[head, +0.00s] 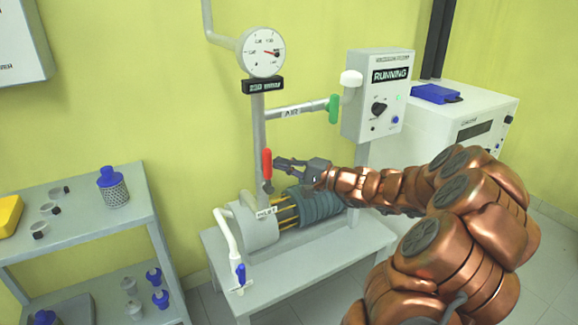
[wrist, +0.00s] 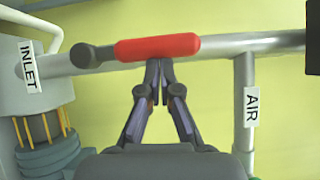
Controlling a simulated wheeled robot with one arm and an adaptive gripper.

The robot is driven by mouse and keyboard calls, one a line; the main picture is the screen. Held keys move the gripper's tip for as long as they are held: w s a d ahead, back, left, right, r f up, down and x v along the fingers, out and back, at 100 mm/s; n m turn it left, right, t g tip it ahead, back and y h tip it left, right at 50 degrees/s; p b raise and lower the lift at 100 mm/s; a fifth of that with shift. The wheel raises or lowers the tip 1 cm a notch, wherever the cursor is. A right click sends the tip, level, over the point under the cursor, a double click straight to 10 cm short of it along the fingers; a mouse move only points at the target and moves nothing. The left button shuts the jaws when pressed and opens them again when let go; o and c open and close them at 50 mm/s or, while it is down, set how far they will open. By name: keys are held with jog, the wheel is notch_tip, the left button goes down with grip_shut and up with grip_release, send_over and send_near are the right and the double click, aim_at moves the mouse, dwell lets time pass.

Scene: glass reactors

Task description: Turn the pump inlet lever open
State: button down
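The pump inlet lever has a red handle (head: 267,164) on a grey pivot and stands upright along the vertical pipe above the INLET label (head: 266,212). In the wrist view the red handle (wrist: 157,46) lies across the picture, in line with the pipe, with the INLET label (wrist: 29,66) at left. My gripper (head: 277,166) is just right of the handle in the head view. In the wrist view my gripper's fingertips (wrist: 160,62) come together at the handle's lower edge, with nothing visible between them. I cannot tell whether they touch the handle.
A green lever (head: 333,109) sits on the AIR branch pipe (head: 292,112). A gauge (head: 261,53) tops the vertical pipe. A control box (head: 378,95) reads RUNNING. The pump (head: 253,232) rests on a bench (head: 290,283). A blue-handled tap (head: 240,274) hangs at its front. A shelf (head: 85,232) stands left.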

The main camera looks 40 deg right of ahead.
jog(key=w+d+v, duration=0.1)
jog(key=d+v, duration=0.1)
jog(key=v, duration=1.1)
jog(key=shift+w+d+r, duration=0.15)
jog(key=shift+w+r, duration=0.05)
